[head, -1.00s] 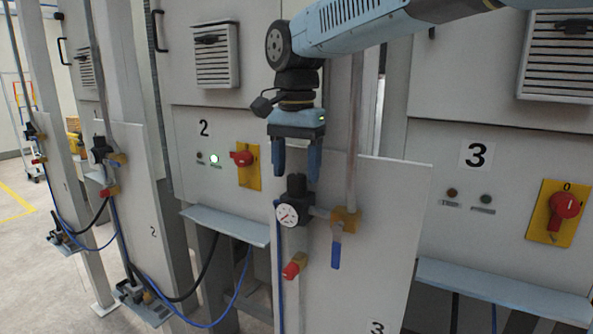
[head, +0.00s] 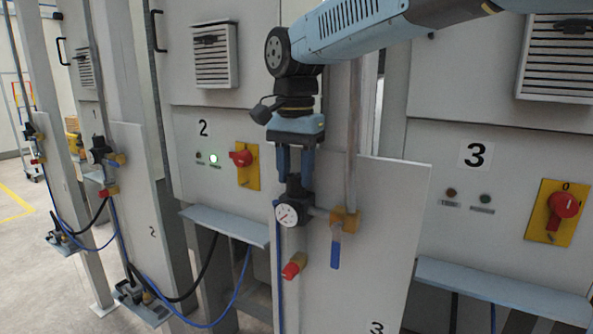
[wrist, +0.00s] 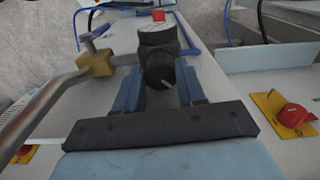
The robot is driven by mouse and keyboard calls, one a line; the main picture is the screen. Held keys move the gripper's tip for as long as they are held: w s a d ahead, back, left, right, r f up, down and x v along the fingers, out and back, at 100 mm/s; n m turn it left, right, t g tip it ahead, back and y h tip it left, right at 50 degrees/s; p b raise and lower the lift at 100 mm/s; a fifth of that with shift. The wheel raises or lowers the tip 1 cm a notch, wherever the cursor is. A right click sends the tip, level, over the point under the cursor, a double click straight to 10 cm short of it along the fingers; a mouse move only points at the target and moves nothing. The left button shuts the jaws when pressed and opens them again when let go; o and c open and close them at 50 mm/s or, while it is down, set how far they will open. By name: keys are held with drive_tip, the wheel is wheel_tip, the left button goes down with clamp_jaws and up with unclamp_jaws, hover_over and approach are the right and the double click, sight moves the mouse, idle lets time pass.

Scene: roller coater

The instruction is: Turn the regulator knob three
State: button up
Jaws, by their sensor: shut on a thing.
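The regulator three stands on the panel marked 3 (head: 408,200), with a round white gauge (head: 287,215) on its front and a black knob (head: 294,183) on top. My gripper (head: 296,174) points straight down from above, its two blue fingers shut on the knob from either side. In the wrist view the black knob (wrist: 160,72), with a pale mark line, sits between the fingers (wrist: 162,84). The fingers hide part of the knob's sides in the head view.
A brass valve (head: 344,218) with a blue handle (head: 336,249) is just right of the regulator, beside a vertical pipe (head: 353,140). A red-handled valve (head: 294,266) is below it. A red switch (head: 564,205) on yellow is farther right.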

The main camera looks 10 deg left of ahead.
sight(295, 176)
drive_tip(key=shift+n, duration=1.5)
drive_tip(key=shift+c, duration=0.3)
drive_tip(key=o, duration=1.1)
drive_tip(key=shift+c, duration=0.2)
drive_tip(key=shift+r, duration=0.1)
wheel_tip(295, 176, up, 13)
drive_tip(key=shift+r, duration=0.2)
